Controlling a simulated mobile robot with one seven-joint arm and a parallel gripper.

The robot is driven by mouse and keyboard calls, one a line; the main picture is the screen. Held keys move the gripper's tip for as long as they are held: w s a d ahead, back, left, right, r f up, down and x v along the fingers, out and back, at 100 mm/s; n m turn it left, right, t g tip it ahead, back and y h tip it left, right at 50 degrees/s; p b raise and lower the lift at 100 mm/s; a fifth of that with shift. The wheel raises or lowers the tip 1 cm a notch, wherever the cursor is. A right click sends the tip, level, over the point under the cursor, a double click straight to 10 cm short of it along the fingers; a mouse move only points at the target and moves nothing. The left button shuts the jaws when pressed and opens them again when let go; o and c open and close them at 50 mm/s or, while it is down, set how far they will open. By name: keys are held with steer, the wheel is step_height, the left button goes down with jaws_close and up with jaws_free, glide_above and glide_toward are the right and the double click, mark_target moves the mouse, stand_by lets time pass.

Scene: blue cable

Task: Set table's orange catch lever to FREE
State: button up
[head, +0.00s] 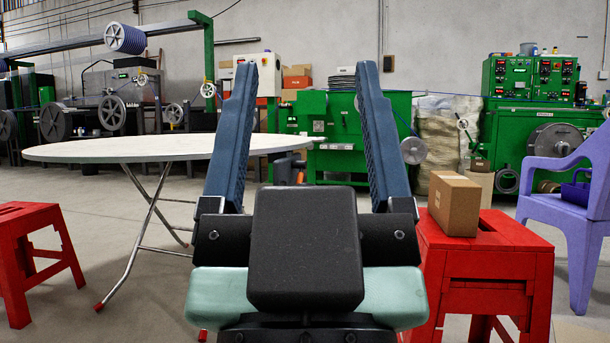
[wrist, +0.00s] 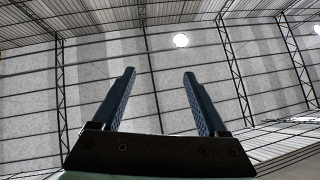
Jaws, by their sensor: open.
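A round white-topped folding table (head: 130,150) on thin metal legs with red feet stands to the left in the head view. Its right part is hidden behind my gripper. I cannot make out an orange catch lever on it; the underside is mostly edge-on or hidden. My gripper (head: 306,64) is close in front of the head camera, with its two blue fingers pointing up, wide apart and empty. In the wrist view, my gripper (wrist: 159,73) is also open, with only the roof and walls behind it.
A red stool (head: 35,255) stands at left. Another red stool (head: 485,262) at right holds a cardboard box (head: 454,204). A purple chair (head: 575,210) is at far right. Green machines (head: 530,85) line the back. Open floor shows around the table legs.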

step_height(320, 180, up, 10)
steer(key=p, duration=1)
steer(key=shift+r, duration=0.2)
jaws_close()
step_height(320, 180, up, 58)
steer(key=p, duration=5.8)
